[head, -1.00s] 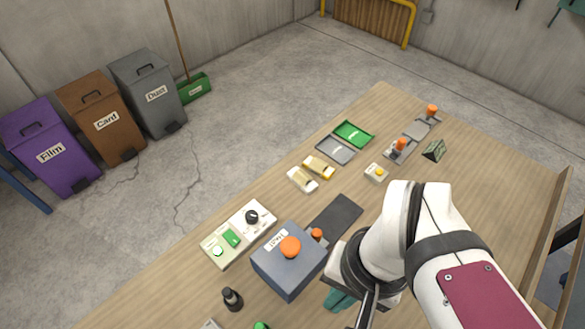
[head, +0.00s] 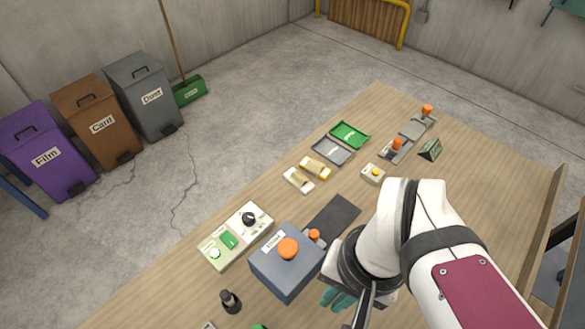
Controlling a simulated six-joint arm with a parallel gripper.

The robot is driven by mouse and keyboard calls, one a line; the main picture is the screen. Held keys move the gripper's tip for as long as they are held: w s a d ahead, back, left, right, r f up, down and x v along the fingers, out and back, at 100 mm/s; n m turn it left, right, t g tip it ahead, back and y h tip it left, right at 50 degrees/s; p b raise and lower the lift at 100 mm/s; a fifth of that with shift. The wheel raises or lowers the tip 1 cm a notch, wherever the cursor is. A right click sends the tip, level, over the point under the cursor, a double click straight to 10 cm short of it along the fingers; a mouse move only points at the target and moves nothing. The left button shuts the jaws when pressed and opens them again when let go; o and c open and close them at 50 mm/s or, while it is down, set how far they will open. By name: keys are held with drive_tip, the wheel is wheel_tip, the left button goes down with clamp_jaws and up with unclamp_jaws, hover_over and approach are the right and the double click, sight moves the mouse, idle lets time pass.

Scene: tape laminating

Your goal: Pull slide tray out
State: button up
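A blue-grey box (head: 284,273) with a large orange knob (head: 288,248) on top stands near the table's front middle. A small orange knob (head: 314,236) shows at its right side, beside a flat dark plate (head: 338,214) that lies behind the box. I cannot tell whether this plate or the small knob belongs to the slide tray. My gripper (head: 338,298) is right of the box, low near the table, and shows only as teal finger parts. My own wrist hides most of it, so its opening and any contact are hidden.
A control panel (head: 223,263) with a green button and dial is left of the box. A dark bottle (head: 231,301) stands in front. Grey (head: 333,151) and green (head: 350,134) trays and two cream blocks (head: 298,181) are farther back. The table's right side is mostly clear.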

sight(315, 233)
drive_tip(key=o, duration=0.5)
drive_tip(key=shift+h, duration=0.4)
drive_tip(key=w, duration=0.8)
drive_tip(key=shift+w+d+r, duration=0.2)
drive_tip(key=shift+w+d, duration=0.05)
drive_tip(key=shift+d, duration=0.05)
drive_tip(key=shift+c, duration=0.2)
drive_tip(key=o, duration=0.3)
drive_tip(key=shift+m+h, duration=0.5)
drive_tip(key=shift+m, duration=0.1)
drive_tip(key=w+f, duration=0.1)
drive_tip(key=w, duration=0.2)
drive_tip(key=w+f, duration=0.1)
drive_tip(key=w, duration=0.3)
drive_tip(key=w+f, duration=0.1)
drive_tip(key=w, duration=0.2)
drive_tip(key=shift+w+a+f, duration=0.15)
drive_tip(key=shift+w+a, duration=0.05)
drive_tip(key=shift+w, duration=0.2)
drive_tip(key=f, duration=1.5)
drive_tip(key=shift+w, duration=0.2)
drive_tip(key=shift+f, duration=0.45)
clamp_jaws()
